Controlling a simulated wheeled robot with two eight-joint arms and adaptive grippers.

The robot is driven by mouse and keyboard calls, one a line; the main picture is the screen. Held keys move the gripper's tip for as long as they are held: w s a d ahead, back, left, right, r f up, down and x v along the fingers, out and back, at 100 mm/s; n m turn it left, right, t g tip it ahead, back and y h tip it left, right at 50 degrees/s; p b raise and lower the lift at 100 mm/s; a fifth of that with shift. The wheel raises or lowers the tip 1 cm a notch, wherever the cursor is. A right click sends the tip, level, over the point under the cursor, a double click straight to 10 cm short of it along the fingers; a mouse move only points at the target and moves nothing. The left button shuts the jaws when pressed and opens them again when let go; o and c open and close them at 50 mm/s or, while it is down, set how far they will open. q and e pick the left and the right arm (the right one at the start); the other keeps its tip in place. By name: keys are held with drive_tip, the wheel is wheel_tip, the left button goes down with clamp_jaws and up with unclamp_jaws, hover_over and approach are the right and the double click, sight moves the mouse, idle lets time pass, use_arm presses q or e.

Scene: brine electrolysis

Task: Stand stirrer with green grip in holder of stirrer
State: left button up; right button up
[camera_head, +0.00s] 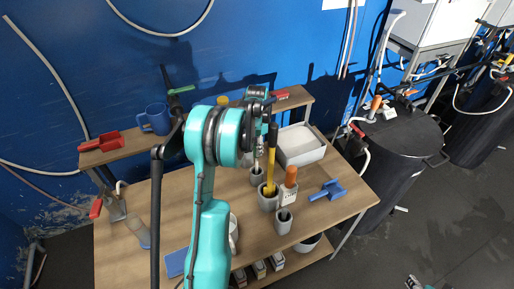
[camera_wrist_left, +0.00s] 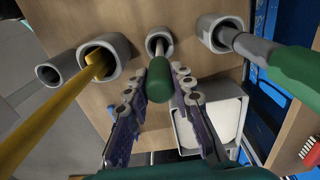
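The stirrer's green grip (camera_wrist_left: 159,80) is in the left wrist view, between the two fingers of my left gripper (camera_wrist_left: 160,100). Its thin pale shaft runs down into a round grey holder (camera_wrist_left: 159,36). The fingers stand on either side of the grip, and a gap seems to show between them and it. In the head view my left gripper (camera_head: 259,140) is over the row of holders, partly hidden by my teal wrist; the grip is not clear there. A small part of what looks like my right gripper (camera_head: 414,282) shows at the bottom edge.
A yellow rod stands in a neighbouring holder (camera_wrist_left: 122,50). A thick grey shaft with a large green handle (camera_wrist_left: 296,78) leans from another. An empty cup (camera_head: 284,221), a blue scoop (camera_head: 328,191) and a white tray (camera_head: 300,155) are close by on the wooden table.

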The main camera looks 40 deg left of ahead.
use_arm(q)
drive_tip(key=o, duration=0.5)
drive_tip(key=shift+c, duration=0.2)
drive_tip(key=shift+r, duration=0.1)
wheel_tip(320, 180, up, 12)
